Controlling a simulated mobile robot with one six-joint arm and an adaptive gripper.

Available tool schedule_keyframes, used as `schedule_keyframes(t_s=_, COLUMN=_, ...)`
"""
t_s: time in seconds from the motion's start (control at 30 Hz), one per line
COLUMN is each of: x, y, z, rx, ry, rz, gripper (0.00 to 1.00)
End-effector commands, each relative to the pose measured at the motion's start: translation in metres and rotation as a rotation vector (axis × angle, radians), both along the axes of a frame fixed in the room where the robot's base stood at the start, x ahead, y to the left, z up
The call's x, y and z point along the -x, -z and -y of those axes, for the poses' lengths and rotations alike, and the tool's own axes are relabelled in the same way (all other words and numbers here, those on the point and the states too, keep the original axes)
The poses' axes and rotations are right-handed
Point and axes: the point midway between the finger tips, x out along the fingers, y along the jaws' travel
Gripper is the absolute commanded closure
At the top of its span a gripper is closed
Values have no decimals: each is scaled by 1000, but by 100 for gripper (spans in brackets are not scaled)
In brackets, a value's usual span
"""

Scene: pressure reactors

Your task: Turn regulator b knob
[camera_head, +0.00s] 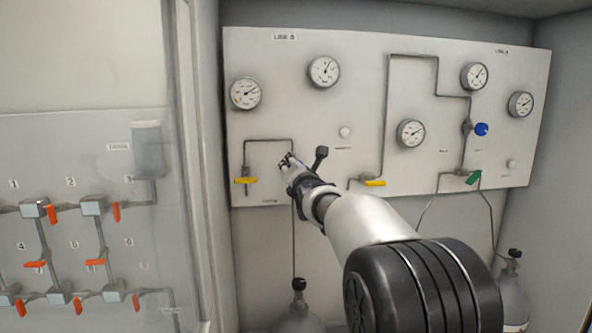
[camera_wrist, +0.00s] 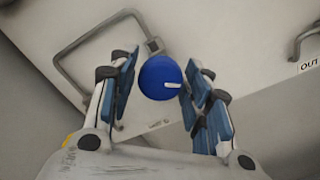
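The blue round knob (camera_wrist: 160,82) with a white mark shows in the wrist view, between the two fingers of my gripper. My gripper (camera_head: 288,160) points at the panel's left part, under the LINE B label; its fingers also show in the wrist view (camera_wrist: 162,62). The fingers stand apart, one on each side of the knob, with narrow gaps seen, so they do not appear clamped on it. How deep the knob sits between the fingers I cannot tell. In the head view my gripper hides this knob.
Another blue knob (camera_head: 481,129) is on the panel's right part. Yellow handles (camera_head: 246,181) (camera_head: 375,183), a green handle (camera_head: 474,177), gauges (camera_head: 245,93) and thin pipes surround it. Gas cylinders (camera_head: 512,292) stand below. Red-handled valves (camera_head: 52,214) are at the left.

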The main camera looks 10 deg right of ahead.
Motion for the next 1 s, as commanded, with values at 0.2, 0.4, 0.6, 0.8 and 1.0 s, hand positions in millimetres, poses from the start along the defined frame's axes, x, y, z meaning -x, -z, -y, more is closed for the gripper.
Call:
schedule_keyframes(t_s=0.2, x=0, y=0, z=0, rx=0, ry=0, rz=0, gripper=44)
schedule_keyframes(t_s=0.4, x=0, y=0, z=0, rx=0, ry=0, rz=0, gripper=44)
schedule_keyframes(t_s=0.6, x=13, y=-1, z=0, rx=0, ry=0, rz=0, gripper=44)
schedule_keyframes(t_s=0.8, x=49, y=-1, z=0, rx=0, ry=0, rz=0, gripper=44)
schedule_keyframes(t_s=1.0, x=89, y=-1, z=0, rx=0, ry=0, rz=0, gripper=44)
